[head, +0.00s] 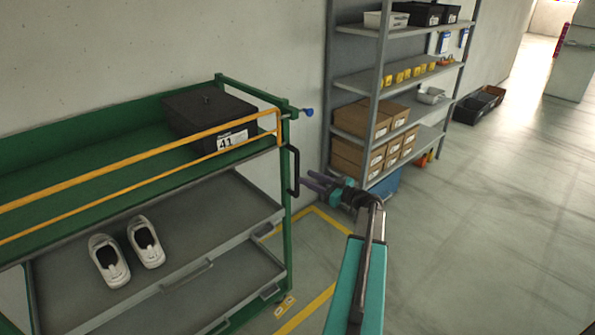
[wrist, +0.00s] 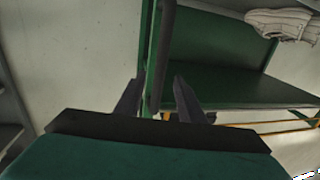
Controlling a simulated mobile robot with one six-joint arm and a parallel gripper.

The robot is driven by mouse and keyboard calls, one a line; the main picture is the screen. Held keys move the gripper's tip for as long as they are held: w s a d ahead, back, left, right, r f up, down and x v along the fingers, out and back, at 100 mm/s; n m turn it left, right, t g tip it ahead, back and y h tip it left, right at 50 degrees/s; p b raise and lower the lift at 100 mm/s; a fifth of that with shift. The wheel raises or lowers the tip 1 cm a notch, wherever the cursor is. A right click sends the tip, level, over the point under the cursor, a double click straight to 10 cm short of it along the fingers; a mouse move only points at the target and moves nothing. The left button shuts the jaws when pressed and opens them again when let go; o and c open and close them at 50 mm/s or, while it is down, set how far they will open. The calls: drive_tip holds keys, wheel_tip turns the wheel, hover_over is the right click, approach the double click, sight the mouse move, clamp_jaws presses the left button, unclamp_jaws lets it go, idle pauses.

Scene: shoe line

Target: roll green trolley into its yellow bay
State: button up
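The green trolley (head: 287,225) fills the left of the head view, with orange rails and a black upright handle (head: 292,170) on its right end. Yellow floor lines (head: 330,219) mark the bay beyond and right of that end; the trolley hides part of them. My gripper (head: 308,181) is open, with its fingertips just right of the handle. In the wrist view the handle (wrist: 162,55) runs upright between the two spread fingers (wrist: 155,90), in front of a green post. I cannot tell whether they touch it.
A black box (head: 208,115) labelled 41 is on the trolley's top shelf; white shoes (head: 127,250) sit lower. A grey shelf rack (head: 380,75) with cartons stands behind my gripper, a blue bin (head: 386,186) at its foot. Dark crates (head: 478,105) lie farther back. Floor at right is clear.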

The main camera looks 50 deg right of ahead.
sight(297, 173)
drive_tip(key=w, duration=0.2)
drive_tip(key=w+p, duration=0.1)
drive_tip(key=w, duration=0.1)
drive_tip(key=w+a+p, duration=0.1)
drive_tip(key=w, duration=0.1)
drive_tip(key=shift+w, duration=0.2)
clamp_jaws()
